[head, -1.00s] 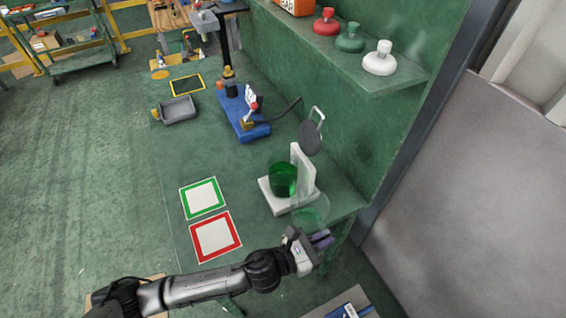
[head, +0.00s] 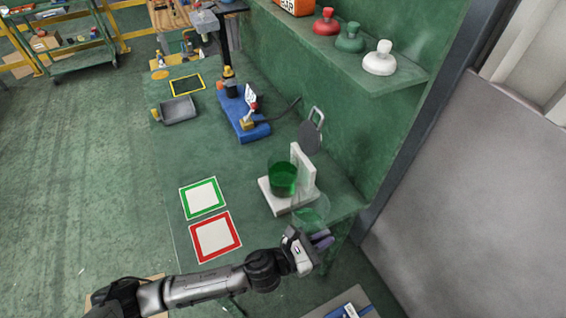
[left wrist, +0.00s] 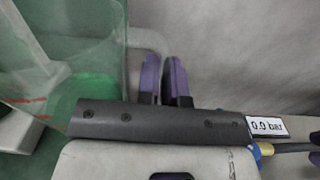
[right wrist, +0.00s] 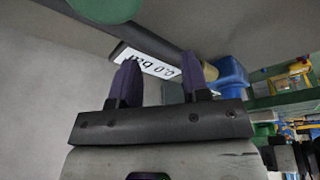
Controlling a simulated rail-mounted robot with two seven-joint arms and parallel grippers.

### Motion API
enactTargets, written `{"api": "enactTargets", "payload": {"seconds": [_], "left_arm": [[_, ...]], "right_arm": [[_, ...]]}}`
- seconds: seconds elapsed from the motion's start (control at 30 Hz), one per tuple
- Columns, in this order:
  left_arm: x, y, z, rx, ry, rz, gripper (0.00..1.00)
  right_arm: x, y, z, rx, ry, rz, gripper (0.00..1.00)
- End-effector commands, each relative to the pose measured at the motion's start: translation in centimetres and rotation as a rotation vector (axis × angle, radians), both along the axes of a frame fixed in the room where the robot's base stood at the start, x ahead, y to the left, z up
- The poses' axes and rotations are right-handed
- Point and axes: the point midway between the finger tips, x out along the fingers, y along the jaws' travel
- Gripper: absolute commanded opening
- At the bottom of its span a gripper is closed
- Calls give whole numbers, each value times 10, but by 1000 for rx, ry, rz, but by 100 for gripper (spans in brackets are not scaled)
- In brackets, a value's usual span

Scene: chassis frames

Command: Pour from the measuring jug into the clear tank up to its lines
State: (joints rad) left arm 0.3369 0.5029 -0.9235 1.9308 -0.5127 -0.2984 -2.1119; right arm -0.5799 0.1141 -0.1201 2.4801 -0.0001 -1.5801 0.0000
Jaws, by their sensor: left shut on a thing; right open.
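The clear tank (head: 283,181) stands on a white base with a white upright plate behind it, near the bench's right end. It holds green liquid. The transparent measuring jug (head: 313,211) is in front of it, to the right in the head view, with a green tint low down. In the left wrist view clear walls with red marks (left wrist: 45,75) fill the left side. My left gripper (head: 318,240) is shut on the jug's handle; its purple fingers (left wrist: 165,78) show close together. My right gripper (right wrist: 160,78) is open and empty, seen only in the right wrist view.
A green-framed square (head: 202,198) and a red-framed square (head: 215,237) lie left of the tank. A grey tray (head: 179,109) and a blue fixture (head: 243,115) stand farther back. The shelf (head: 345,60) overhangs the bench. A round dark disc (head: 311,137) is behind the tank.

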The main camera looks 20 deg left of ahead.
Motion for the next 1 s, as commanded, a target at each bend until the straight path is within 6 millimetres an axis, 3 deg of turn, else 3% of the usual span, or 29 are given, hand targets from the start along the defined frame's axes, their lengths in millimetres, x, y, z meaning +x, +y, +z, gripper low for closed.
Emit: {"api": "enactTargets", "payload": {"seconds": [0.67,1.0], "left_arm": [[0,0,2,0,-1,0,0],[0,0,26,1,-2,0,0]], "right_arm": [[0,-3,1,-11,0,7,43],[0,-2,26,-8,1,6,43]]}}
